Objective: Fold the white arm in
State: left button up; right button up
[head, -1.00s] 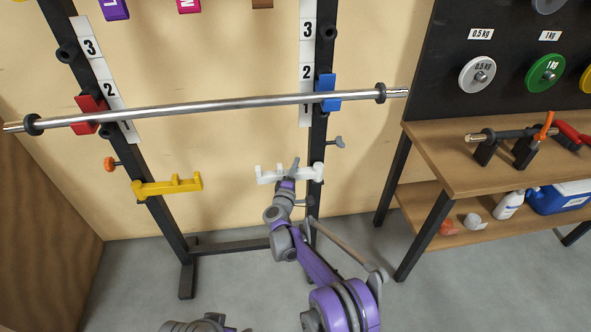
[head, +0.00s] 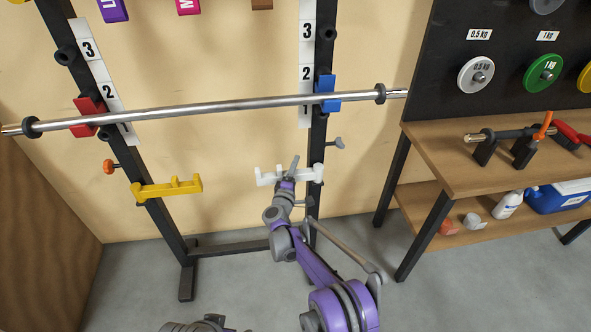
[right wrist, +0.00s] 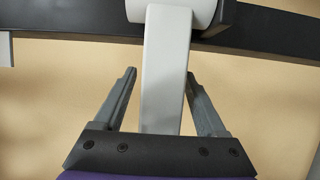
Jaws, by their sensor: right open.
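The white arm (head: 268,177) sticks out to the left from the rack's right upright (head: 317,135), below the bar. My right gripper (head: 293,166) is at the white arm and hides part of it. In the right wrist view the white arm (right wrist: 167,75) runs between the two open fingers of my right gripper (right wrist: 163,95), with a gap showing on each side. The yellow arm (head: 168,188) sticks out to the right from the left upright. At the bottom edge, a grey part (head: 205,324) of my left arm shows; its fingers are not visible.
A steel bar (head: 225,106) rests across the red holder (head: 88,117) and blue holder (head: 327,93) above my gripper. A wooden bench (head: 460,170) stands at the right, with a plate board (head: 510,50) behind it. The space between the yellow and white arms is clear.

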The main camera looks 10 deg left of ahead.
jog(key=s+a+p, duration=0.1)
jog(key=s+p, duration=0.1)
jog(key=s, duration=0.8)
jog(key=shift+s+a, duration=0.25)
jog(key=shift+s, duration=0.15)
